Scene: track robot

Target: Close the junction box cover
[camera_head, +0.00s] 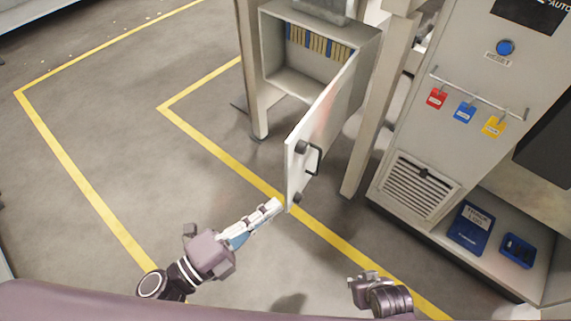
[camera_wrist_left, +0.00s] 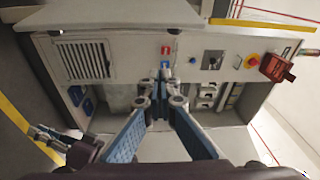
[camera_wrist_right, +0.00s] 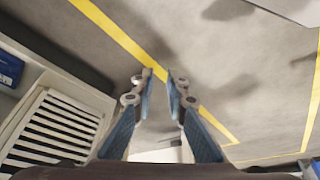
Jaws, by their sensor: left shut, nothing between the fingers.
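The junction box (camera_head: 276,70) is mounted on a frame at the top of the head view, with rows of blue and tan terminals inside. Its pale cover (camera_head: 325,120) stands wide open, swung out from the right side, with a black handle (camera_head: 314,159) near its free edge. My left gripper (camera_head: 276,205) is shut and empty. Its tips are close to the cover's lower free corner; I cannot tell whether they touch. It also shows in the left wrist view (camera_wrist_left: 161,88). My right gripper (camera_wrist_right: 160,74) is slightly open and empty, low in the head view, away from the cover.
A grey cabinet (camera_head: 405,135) stands at the right, with a blue reset button, coloured tags (camera_head: 465,112) on a rail and a vent grille. Blue items (camera_head: 472,228) lie on its lower shelf. A frame post (camera_head: 372,125) stands behind the cover. Floor at the left is clear.

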